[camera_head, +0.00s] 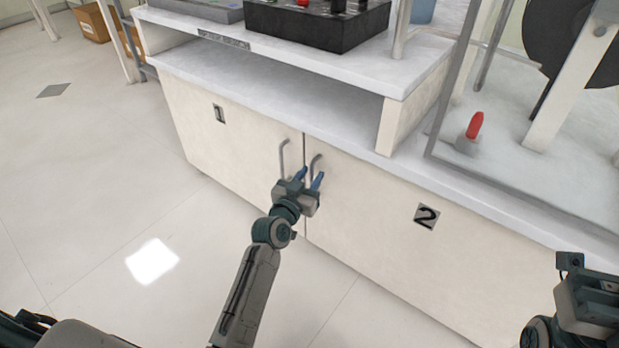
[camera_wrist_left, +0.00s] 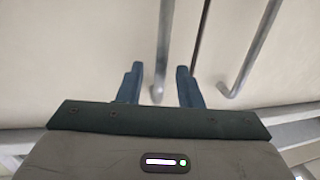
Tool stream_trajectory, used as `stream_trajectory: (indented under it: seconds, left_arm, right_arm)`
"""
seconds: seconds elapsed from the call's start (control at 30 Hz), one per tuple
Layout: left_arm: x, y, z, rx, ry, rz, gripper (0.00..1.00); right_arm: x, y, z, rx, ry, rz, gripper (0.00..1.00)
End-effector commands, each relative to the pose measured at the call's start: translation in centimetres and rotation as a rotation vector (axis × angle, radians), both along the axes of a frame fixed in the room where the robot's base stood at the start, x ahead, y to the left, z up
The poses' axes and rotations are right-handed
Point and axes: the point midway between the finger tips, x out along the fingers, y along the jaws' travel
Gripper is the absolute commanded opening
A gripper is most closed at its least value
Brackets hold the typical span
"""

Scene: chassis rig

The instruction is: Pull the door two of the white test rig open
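Door two (camera_head: 375,235) of the white test rig (camera_head: 330,105) is the cream panel marked with the number 2 plate (camera_head: 427,216). It looks shut, flush with door one (camera_head: 228,145). My left gripper (camera_head: 312,172) is at door two's grey bar handle (camera_head: 313,162), near the seam between the doors. In the left wrist view, the handle (camera_wrist_left: 164,50) runs between the two spread blue fingers of my left gripper (camera_wrist_left: 159,68), with gaps on both sides. My right gripper (camera_head: 592,295) is at the lower right, away from the door; its fingers cannot be made out.
Door one's handle (camera_head: 283,160) is close beside my left gripper; it also shows in the left wrist view (camera_wrist_left: 258,50). A worktop with a black box (camera_head: 315,25) and a red-handled part (camera_head: 475,125) lies above the doors. The floor (camera_head: 110,190) in front looks clear.

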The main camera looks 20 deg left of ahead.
Motion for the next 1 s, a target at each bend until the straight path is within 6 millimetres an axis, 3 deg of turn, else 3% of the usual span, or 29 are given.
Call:
stream_trajectory:
  seconds: [0.07, 0.2, 0.23, 0.67, 1.0]
  left_arm:
    - [0.0, 0.0, 0.0, 0.000, 0.000, 0.000, 0.30]
    - [0.0, 0.0, 0.0, 0.000, 0.000, 0.000, 0.03]
    - [0.0, 0.0, 0.0, 0.000, 0.000, 0.000, 0.00]
    - [-1.0, 0.2, 0.0, -0.001, 0.005, 0.016, 0.00]
    - [-6.2, 1.1, 0.1, -0.004, 0.014, 0.098, 0.00]
  right_arm:
    - [0.0, 0.0, 0.0, 0.000, 0.000, 0.000, 0.00]
    - [0.0, 0.0, 0.0, 0.000, 0.001, 0.000, 0.00]
    - [0.0, 0.0, 0.0, 0.000, 0.001, 0.000, 0.00]
    - [0.0, 0.0, 1.0, 0.003, -0.003, 0.003, 0.00]
    - [0.1, -0.1, 3.8, -0.031, 0.035, 0.028, 0.00]
